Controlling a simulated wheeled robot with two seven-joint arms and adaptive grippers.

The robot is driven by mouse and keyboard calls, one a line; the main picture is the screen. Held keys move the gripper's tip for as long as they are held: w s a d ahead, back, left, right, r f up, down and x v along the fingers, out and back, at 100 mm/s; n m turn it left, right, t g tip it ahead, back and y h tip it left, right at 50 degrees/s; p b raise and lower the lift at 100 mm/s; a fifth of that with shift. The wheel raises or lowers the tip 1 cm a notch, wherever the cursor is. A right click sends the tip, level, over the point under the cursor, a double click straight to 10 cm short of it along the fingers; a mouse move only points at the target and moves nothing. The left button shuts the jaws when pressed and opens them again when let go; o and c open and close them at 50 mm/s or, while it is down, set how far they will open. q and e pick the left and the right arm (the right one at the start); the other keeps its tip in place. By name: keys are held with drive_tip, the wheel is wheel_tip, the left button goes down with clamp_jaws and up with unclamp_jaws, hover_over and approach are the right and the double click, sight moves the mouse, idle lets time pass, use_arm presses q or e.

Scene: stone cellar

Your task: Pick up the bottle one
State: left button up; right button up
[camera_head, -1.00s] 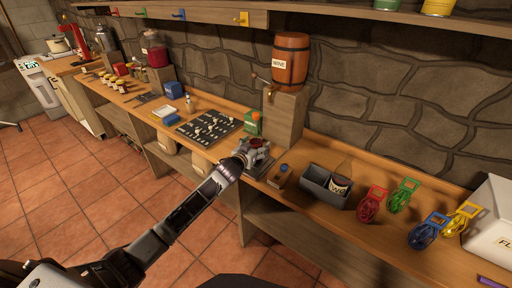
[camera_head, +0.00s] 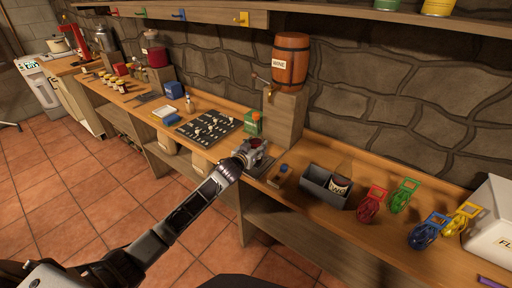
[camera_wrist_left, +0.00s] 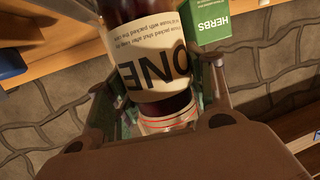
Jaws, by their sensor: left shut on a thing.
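The bottle labelled ONE (camera_wrist_left: 150,60) fills the upper middle of the left wrist view, with dark red contents and a cream label that reads upside down there. My left gripper (camera_wrist_left: 160,120) is shut on it, with a finger on either side. In the head view my left gripper (camera_head: 254,154) is over the counter in front of the stone block. I cannot make out the held bottle clearly there. My right gripper is not in view.
A grey bin (camera_head: 318,190) holding another labelled bottle (camera_head: 340,184) stands to the right. A barrel (camera_head: 291,62) sits on a block behind my gripper. A green HERBS box (camera_wrist_left: 204,22) is close by. A pegged board (camera_head: 210,124) lies left; coloured clips (camera_head: 373,202) lie right.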

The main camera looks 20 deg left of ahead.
sight(254, 126)
use_arm(q)
drive_tip(key=shift+r, duration=0.85)
wheel_tip(254, 126, up, 8)
drive_tip(key=shift+f+p, duration=0.25)
drive_tip(key=shift+p, duration=0.15)
drive_tip(key=shift+r, duration=0.5)
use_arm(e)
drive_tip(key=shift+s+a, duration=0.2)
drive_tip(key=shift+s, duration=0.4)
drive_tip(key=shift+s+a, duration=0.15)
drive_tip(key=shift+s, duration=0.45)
